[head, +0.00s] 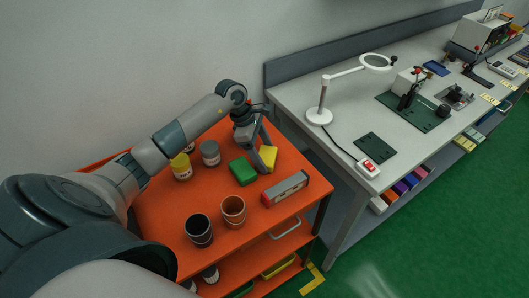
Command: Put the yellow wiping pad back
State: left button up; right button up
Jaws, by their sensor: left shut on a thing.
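My left gripper (258,152) reaches over the orange cart from the left and points down at its far right part. It is shut on the yellow wiping pad (269,156), which is tilted between the fingers. I cannot tell whether the pad touches the cart top. My right gripper is not in view.
The orange cart (160,215) also bears a yellow can (181,167), a grey can (210,153), a dark cup (199,231), a brown cup (233,211) and a red-and-grey box (286,189). A grey workbench (300,100) with a magnifier lamp (320,113) stands to the right.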

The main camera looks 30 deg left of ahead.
pick_arm(q)
jog(key=shift+f, duration=0.1)
jog(key=shift+f, duration=0.1)
jog(key=o, duration=1)
jog(key=shift+r, duration=0.3)
jog(key=shift+a+r+b, duration=0.2)
jog(key=shift+b, duration=0.1)
jog(key=b+v, duration=0.4)
jog(key=v, duration=0.7)
jog(key=shift+r+b, duration=0.2)
jog(key=shift+b, duration=0.15)
